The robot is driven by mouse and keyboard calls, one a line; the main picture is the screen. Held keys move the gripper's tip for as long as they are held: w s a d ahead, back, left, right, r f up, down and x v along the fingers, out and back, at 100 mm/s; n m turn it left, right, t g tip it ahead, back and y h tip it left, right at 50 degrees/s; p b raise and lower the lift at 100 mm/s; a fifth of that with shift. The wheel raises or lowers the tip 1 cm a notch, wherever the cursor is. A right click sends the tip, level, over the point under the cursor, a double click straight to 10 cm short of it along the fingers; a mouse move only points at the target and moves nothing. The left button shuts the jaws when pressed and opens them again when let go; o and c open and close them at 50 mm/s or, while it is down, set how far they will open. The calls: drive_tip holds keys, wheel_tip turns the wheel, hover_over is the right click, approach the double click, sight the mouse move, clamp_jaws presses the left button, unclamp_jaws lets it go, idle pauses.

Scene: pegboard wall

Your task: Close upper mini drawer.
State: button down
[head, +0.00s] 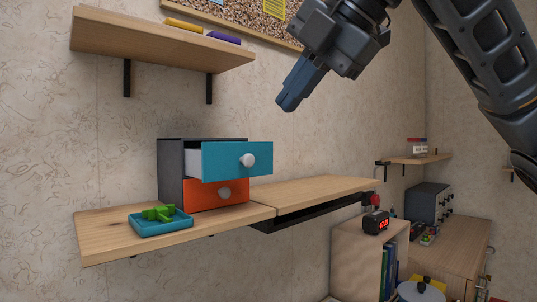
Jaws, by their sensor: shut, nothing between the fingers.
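The mini drawer unit is a dark grey cabinet (172,176) standing on the wooden wall shelf. Its upper drawer (222,162), with a teal front and a round white knob (247,160), is pulled out. The lower drawer (203,194), with an orange front and a pale knob, sits in the cabinet beneath it, partly covered by the upper one. My gripper (285,105) is shut and empty, above and to the right of the teal drawer front in the picture, clear of it.
A blue tray (138,227) with green pieces sits on the shelf (100,240) left of the drawers. An upper shelf (150,42) holds two markers. A black digital clock (376,224) stands on a cabinet at lower right. The shelf right of the drawers (320,190) is bare.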

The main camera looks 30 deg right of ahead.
drive_tip(key=s+d+f+n+t+b, duration=0.15)
drive_tip(key=s+n, duration=0.55)
drive_tip(key=n, duration=0.7)
drive_tip(key=n+t+p, duration=0.1)
drive_tip(key=n+p, duration=0.1)
approach(236, 148)
drive_tip(key=shift+y, duration=0.3)
drive_tip(key=f, duration=0.1)
drive_tip(key=w+f, duration=0.1)
drive_tip(key=f, duration=0.1)
drive_tip(key=w+d+f, duration=0.1)
drive_tip(key=f, duration=0.1)
drive_tip(key=shift+w+f, duration=0.15)
drive_tip(key=shift+f, duration=0.05)
drive_tip(key=shift+w+a+f, duration=0.1)
drive_tip(key=shift+w+a, duration=0.05)
drive_tip(key=shift+w, duration=0.35)
drive_tip(key=w, duration=0.2)
drive_tip(key=w+a, duration=0.1)
drive_tip(key=w, duration=0.4)
drive_tip(key=shift+w+a, duration=0.2)
